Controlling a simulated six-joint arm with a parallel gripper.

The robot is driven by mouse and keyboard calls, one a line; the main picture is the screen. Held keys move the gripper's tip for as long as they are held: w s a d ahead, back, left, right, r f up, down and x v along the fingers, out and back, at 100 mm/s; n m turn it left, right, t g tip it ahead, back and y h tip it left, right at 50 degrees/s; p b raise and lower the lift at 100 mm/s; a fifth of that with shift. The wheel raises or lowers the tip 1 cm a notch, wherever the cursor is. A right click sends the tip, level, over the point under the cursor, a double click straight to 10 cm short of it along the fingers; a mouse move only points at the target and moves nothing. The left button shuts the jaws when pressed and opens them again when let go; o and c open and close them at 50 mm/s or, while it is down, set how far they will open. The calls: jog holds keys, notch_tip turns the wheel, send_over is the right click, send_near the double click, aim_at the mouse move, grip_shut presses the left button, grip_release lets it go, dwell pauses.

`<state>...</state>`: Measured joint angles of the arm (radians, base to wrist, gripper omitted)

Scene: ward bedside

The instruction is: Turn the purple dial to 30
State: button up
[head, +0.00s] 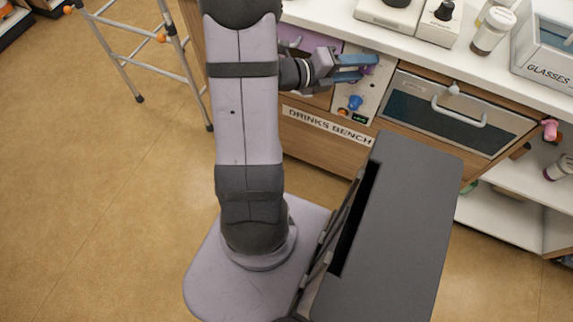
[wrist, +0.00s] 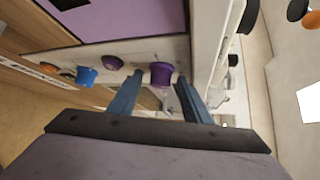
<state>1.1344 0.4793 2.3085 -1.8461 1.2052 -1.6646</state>
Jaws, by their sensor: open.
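The purple dial (wrist: 161,74) sticks out from a pale control panel (wrist: 140,50). In the head view the purple dial (head: 368,70) is mostly hidden by my fingers. My gripper (head: 367,68) is open at the panel. In the wrist view its two blue-grey fingertips (wrist: 160,77) stand on either side of the purple dial, with small gaps showing. I cannot tell whether either finger touches it. The dial's pointer and scale numbers cannot be read in either view.
A countertop (head: 420,50) with devices and a jar lies above.

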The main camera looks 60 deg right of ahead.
jog(key=shift+f+n+g+b, duration=0.3)
jog(key=shift+f+b, duration=0.15)
jog(key=shift+b, duration=0.1)
jog(key=r+p+v, duration=0.1)
jog(key=v, duration=0.6)
jog(key=s+a+f+m+t+y, duration=0.1)
jog(key=s+a+f+m+y, duration=0.1)
jog(key=a+f+m+y, duration=1.1)
jog(key=w+a+m+t, duration=0.1)
jog(key=w+a+m, duration=0.1)
jog(key=a+m, duration=0.2)
jog(key=w+a+f+m+t+h+p, duration=0.1)
jog(key=w+a+m+t, duration=0.1)
jog(key=m, duration=0.8)
jog(key=shift+w+a+h, duration=0.3)
jog(key=shift+w+a, duration=0.15)
jog(key=shift+a, duration=0.45)
jog(key=shift+f, duration=0.15)
